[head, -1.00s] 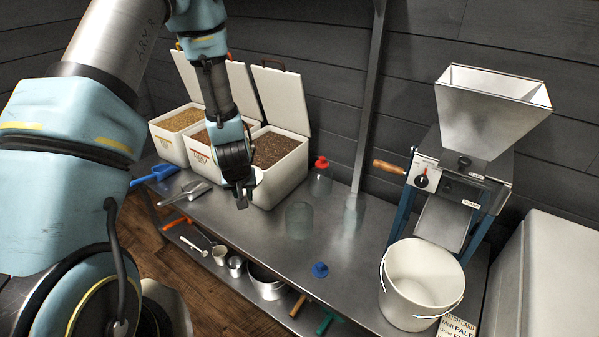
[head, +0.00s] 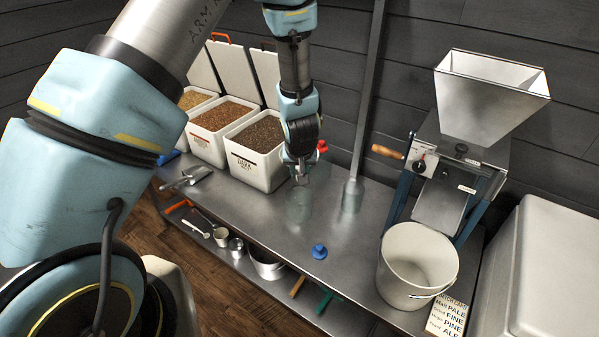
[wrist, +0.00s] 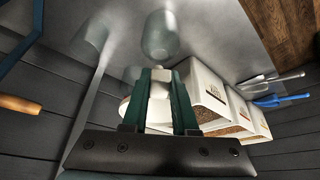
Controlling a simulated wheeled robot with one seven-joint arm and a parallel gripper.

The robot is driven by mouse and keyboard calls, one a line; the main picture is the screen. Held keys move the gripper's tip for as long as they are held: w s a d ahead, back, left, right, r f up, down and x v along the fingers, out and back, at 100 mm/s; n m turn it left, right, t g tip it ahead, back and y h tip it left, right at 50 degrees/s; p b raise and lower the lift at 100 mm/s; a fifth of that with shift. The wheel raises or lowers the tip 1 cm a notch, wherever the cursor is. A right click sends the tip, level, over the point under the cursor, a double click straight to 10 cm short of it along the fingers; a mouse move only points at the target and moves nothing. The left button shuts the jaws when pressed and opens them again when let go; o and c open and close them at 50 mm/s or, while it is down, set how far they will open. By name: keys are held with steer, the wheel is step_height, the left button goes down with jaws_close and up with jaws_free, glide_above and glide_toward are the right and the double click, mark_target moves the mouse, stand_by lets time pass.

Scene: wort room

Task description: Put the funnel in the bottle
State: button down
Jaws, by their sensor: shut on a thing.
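My gripper (head: 301,178) hangs over the bench, just above a clear glass bottle (head: 299,206). In the wrist view its two dark green fingers (wrist: 160,76) are shut on a pale piece (wrist: 158,112), which I take to be the funnel. The fingers hide most of it, and its outline is unclear. The clear bottle also shows ahead of the fingertips in the wrist view (wrist: 160,38), apart from them. A second clear bottle (head: 352,196) stands to its right. A red-capped bottle (head: 322,147) is mostly hidden behind my gripper.
Open grain bins (head: 257,165) stand left of the gripper. A blue cap (head: 319,252) lies on the bench (head: 240,215) in front. A white bucket (head: 408,285) and a grain mill (head: 465,165) are at the right.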

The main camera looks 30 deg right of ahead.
step_height(320, 180, down, 8)
steer(key=b, duration=0.6)
stand_by(0.4)
steer(key=shift+r, duration=0.1)
steer(key=c, duration=0.6)
jaws_free()
steer(key=shift+r, duration=0.15)
steer(key=v, duration=1.1)
steer(key=w+a+r+n+g, duration=0.1)
steer(key=w+a+r, duration=0.15)
steer(key=a, duration=0.55)
steer(key=w+a+r+n+g, duration=0.15)
steer(key=a+r, duration=0.25)
steer(key=a, duration=0.4)
steer(key=s+a+r, duration=0.1)
steer(key=a, duration=0.5)
steer(key=s+a+r+n+y, duration=0.1)
steer(key=s+a+r, duration=0.1)
steer(key=a, duration=0.3)
steer(key=s+a+r+y, duration=0.1)
steer(key=a+r, duration=0.1)
steer(key=a, duration=0.4)
steer(key=shift+s+a+r+n+p, duration=0.2)
steer(key=shift+s+a+n+p, duration=0.05)
steer(key=shift+s+a+p, duration=0.15)
